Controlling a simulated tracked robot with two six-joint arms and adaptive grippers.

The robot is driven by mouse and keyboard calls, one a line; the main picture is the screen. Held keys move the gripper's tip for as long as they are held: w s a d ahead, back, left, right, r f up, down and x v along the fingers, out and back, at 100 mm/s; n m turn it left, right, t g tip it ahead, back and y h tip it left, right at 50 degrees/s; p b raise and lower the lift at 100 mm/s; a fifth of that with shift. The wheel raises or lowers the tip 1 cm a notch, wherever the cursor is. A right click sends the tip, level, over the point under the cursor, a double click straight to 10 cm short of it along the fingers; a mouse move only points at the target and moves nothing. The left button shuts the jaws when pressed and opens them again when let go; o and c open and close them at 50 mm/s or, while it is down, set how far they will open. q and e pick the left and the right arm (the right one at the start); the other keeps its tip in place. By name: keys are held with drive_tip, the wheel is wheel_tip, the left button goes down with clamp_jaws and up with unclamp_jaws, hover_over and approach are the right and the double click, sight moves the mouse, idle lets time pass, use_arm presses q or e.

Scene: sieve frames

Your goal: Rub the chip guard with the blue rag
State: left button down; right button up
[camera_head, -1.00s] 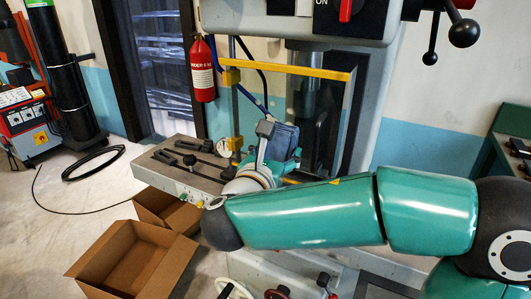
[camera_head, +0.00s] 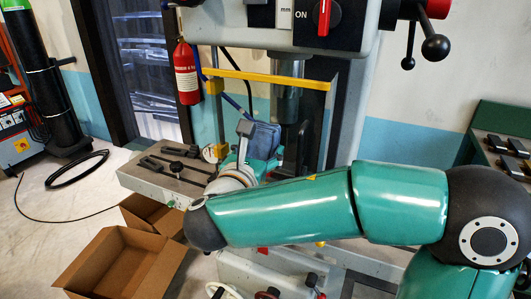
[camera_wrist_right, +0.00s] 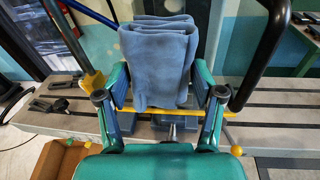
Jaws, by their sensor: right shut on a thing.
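The blue rag (camera_head: 264,138) is folded and held upright at the drill press; it also fills the upper middle of the right wrist view (camera_wrist_right: 158,55). My right gripper (camera_head: 255,150) is shut on it; in the right wrist view its fingers (camera_wrist_right: 160,88) grip the rag from both sides. The chip guard appears to be the yellow-framed panel, with a top bar (camera_head: 265,79) above the rag in the head view. A yellow bar (camera_wrist_right: 230,113) also passes behind the rag in the right wrist view. I cannot tell whether rag and guard touch. My left gripper is out of view.
The drill press head (camera_head: 285,20) overhangs the work area. The machine table (camera_head: 150,185) carries dark clamps at left. Open cardboard boxes (camera_head: 120,262) stand on the floor below. A red extinguisher (camera_head: 187,72) hangs behind. A green bench (camera_head: 495,130) is at right.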

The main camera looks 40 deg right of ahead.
drive_tip(key=shift+w+a+r+p, duration=0.4)
drive_tip(key=shift+w+p, duration=0.25)
drive_tip(key=shift+w, duration=0.25)
drive_tip(key=shift+w+a+r+p, duration=0.35)
drive_tip(key=shift+w+p, duration=0.25)
drive_tip(key=shift+w, duration=0.35)
drive_tip(key=shift+w+a+r+p, duration=0.4)
drive_tip(key=shift+w+p, duration=0.25)
drive_tip(key=shift+w, duration=0.25)
drive_tip(key=shift+s+d+f+b, duration=0.1)
drive_tip(key=shift+s+d+b, duration=0.1)
drive_tip(key=shift+s, duration=0.25)
drive_tip(key=shift+s+d+f+b, duration=0.1)
drive_tip(key=shift+s+d+b, duration=0.1)
drive_tip(key=shift+s, duration=0.25)
drive_tip(key=shift+s+d+r+b, duration=0.1)
drive_tip(key=shift+s+d, duration=0.3)
drive_tip(key=shift+s, duration=0.55)
drive_tip(key=shift+s+d+f+b, duration=0.1)
drive_tip(key=shift+s+d, duration=0.3)
drive_tip(key=shift+s, duration=0.5)
drive_tip(key=shift+s+d+r+b, duration=0.1)
drive_tip(key=shift+s+d, duration=0.3)
drive_tip(key=shift+s, duration=0.55)
drive_tip(key=shift+a, duration=0.1)
